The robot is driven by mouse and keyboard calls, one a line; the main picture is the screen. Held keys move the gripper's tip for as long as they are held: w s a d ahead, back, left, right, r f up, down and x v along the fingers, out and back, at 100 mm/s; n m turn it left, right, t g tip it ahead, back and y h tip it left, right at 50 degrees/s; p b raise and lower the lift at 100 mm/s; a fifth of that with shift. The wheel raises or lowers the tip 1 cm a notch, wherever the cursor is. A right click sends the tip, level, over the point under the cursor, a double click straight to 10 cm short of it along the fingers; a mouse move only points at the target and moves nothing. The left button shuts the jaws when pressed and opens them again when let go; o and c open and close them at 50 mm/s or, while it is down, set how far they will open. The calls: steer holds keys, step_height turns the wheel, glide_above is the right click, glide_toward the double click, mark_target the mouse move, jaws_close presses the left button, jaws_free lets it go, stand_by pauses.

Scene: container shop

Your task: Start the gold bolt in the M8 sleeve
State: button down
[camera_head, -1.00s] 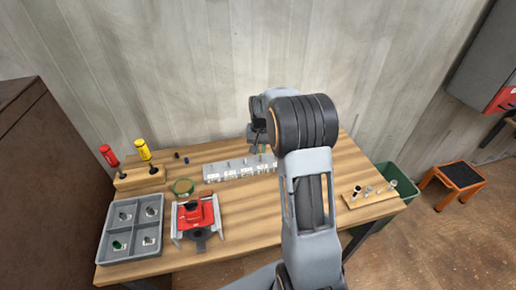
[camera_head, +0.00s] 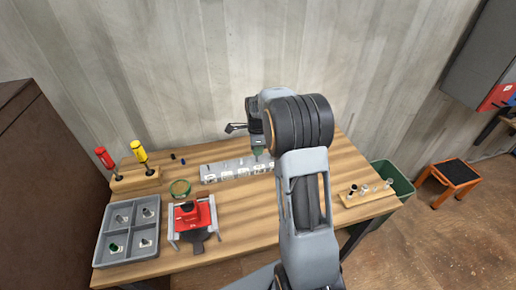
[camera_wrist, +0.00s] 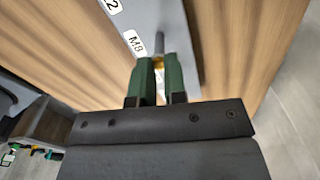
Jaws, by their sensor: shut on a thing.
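My gripper (camera_wrist: 158,72) has green fingers shut on the gold bolt (camera_wrist: 159,63), of which only a small gold part shows between the fingertips. A grey upright sleeve (camera_wrist: 160,44) stands directly beyond the bolt, beside the M8 label (camera_wrist: 134,42) on the grey block. The bolt and this sleeve line up closely in the wrist view. I cannot tell whether they touch or whether the threads meet. In the head view my gripper (camera_head: 259,154) points down over the right part of the labelled block (camera_head: 222,174), and the bolt is hidden there.
A red fixture (camera_head: 193,214), a green ring (camera_head: 180,187) and a grey divided tray (camera_head: 101,248) lie on the left of the bench. Screwdrivers stand in a wooden holder (camera_head: 137,181) behind. A small wooden board (camera_head: 367,197) with several parts lies at the right.

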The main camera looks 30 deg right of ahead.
steer(key=shift+a+m, duration=0.15)
steer(key=shift+m, duration=0.85)
steer(key=c, duration=1.6)
jaws_free()
steer(key=shift+m, duration=0.4)
steer(key=shift+o, duration=1)
steer(key=shift+a, duration=0.1)
steer(key=o, duration=0.3)
steer(key=shift+r, duration=0.1)
steer(key=shift+r+p, duration=2.2)
steer(key=shift+r, duration=0.75)
